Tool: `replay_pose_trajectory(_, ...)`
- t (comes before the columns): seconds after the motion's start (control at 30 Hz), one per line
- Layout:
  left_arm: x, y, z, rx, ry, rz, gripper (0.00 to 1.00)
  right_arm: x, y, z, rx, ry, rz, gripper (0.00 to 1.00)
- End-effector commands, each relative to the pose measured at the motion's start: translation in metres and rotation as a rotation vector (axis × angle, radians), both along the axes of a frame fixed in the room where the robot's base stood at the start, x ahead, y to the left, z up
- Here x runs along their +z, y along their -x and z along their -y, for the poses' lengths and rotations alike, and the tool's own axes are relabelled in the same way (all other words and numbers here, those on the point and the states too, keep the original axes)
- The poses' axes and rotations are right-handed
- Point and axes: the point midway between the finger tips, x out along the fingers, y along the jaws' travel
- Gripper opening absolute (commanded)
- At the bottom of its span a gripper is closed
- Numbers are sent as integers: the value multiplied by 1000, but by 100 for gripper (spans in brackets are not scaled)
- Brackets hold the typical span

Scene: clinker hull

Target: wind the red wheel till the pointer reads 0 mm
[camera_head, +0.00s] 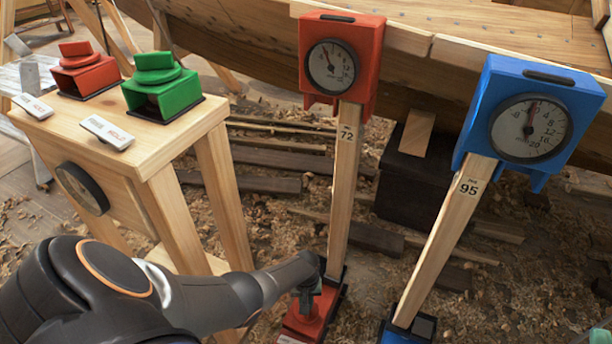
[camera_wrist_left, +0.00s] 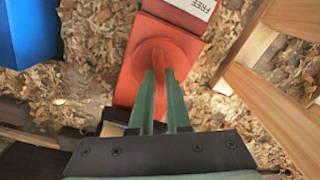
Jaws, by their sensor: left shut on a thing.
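The red gauge head (camera_head: 341,58) sits on top of a wooden post marked 72. Its round dial (camera_head: 332,67) has a thin pointer leaning up and left; the exact reading is too small to tell. The red wheel (camera_wrist_left: 152,58) is at the post's foot, on a red base (camera_head: 303,322) that carries a white tag reading FREE in the wrist view. My left gripper (camera_head: 308,290) reaches down to the wheel, and its green fingers (camera_wrist_left: 166,76) are shut on part of it. The fingers hide some of the wheel. My right gripper is not in view.
A blue gauge (camera_head: 530,112) on a post marked 95 stands to the right, its blue foot (camera_head: 408,330) close by. A wooden stand (camera_head: 150,150) at left bears a red block (camera_head: 85,76) and a green block (camera_head: 163,95). The planked hull rises behind; shavings and timbers cover the ground.

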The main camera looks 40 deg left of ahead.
Motion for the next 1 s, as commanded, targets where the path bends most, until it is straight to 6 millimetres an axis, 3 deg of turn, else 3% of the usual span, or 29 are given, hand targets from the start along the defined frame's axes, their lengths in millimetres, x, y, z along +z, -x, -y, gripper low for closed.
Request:
replay_pose_trajectory(0.53, -1, 0, 2, -30, 2, -1, 0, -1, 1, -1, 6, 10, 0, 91)
replay_pose_trajectory(0.57, -1, 0, 2, -30, 3, -1, 16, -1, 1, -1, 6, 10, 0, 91)
replay_pose_trajectory(0.8, 0, 0, 1, -28, 1, -1, 43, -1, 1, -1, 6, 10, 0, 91)
replay_pose_trajectory(1.0, 0, 0, 0, -27, 1, -1, 45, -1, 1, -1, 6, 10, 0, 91)
